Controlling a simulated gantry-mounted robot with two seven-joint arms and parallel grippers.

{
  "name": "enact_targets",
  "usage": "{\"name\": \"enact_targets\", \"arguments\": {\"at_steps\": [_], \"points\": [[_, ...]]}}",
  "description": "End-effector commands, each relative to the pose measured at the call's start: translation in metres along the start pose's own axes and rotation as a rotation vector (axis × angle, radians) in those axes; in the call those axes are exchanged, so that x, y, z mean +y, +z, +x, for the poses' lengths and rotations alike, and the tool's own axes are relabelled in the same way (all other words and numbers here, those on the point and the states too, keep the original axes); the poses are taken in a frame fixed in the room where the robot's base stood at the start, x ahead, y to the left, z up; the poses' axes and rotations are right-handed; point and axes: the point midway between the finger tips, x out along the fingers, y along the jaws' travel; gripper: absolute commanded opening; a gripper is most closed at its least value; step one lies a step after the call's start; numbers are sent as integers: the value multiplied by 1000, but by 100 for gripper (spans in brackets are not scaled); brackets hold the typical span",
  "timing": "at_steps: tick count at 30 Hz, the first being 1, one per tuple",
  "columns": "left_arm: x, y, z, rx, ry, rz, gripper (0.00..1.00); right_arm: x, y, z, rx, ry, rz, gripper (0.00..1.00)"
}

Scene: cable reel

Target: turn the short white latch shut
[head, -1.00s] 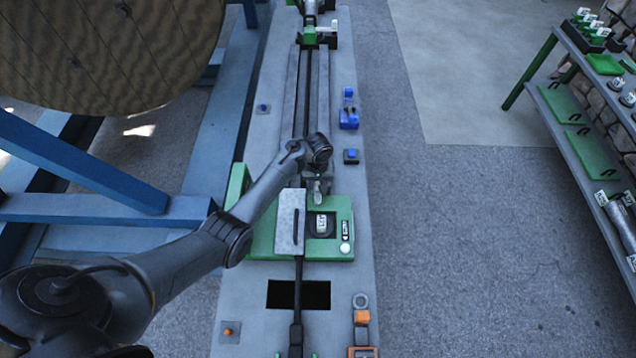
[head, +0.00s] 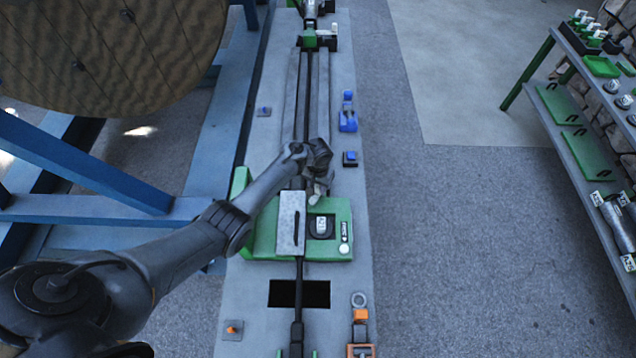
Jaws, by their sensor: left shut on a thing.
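A green housing (head: 262,243) sits on the long grey bench, with a grey metal plate (head: 291,222) on it. My left gripper (head: 318,186) is over the far edge of this housing, just right of the plate's far end. It is shut on a small pale piece, which I take for the short white latch (head: 315,197). The hand hides most of it, so its exact angle is hard to tell. A black part with a white label (head: 321,226) is just in front of the gripper. My right gripper is not in view.
A black cable (head: 298,285) runs along the bench (head: 243,290), past a dark rectangular opening (head: 318,295). Blue fittings (head: 348,117) stand at the bench's right side. A large wooden reel (head: 110,60) is at left, a stocked shelf (head: 575,130) at right.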

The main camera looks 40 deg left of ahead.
Motion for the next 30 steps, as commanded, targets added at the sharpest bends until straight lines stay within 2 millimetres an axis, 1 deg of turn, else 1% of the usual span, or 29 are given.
{"name": "enact_targets", "arguments": {"at_steps": [1, 3, 12, 30], "points": [[-1, 0, -2, -3, -2, 43, 4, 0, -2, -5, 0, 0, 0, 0], [-1, 0, -2, -2, -2, 111, 4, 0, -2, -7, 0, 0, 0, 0], [-1, 0, -1, -2, -1, 396, 4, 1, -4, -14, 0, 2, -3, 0], [-1, 0, 1, -2, -1, 934, 4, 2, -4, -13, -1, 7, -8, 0]]}}
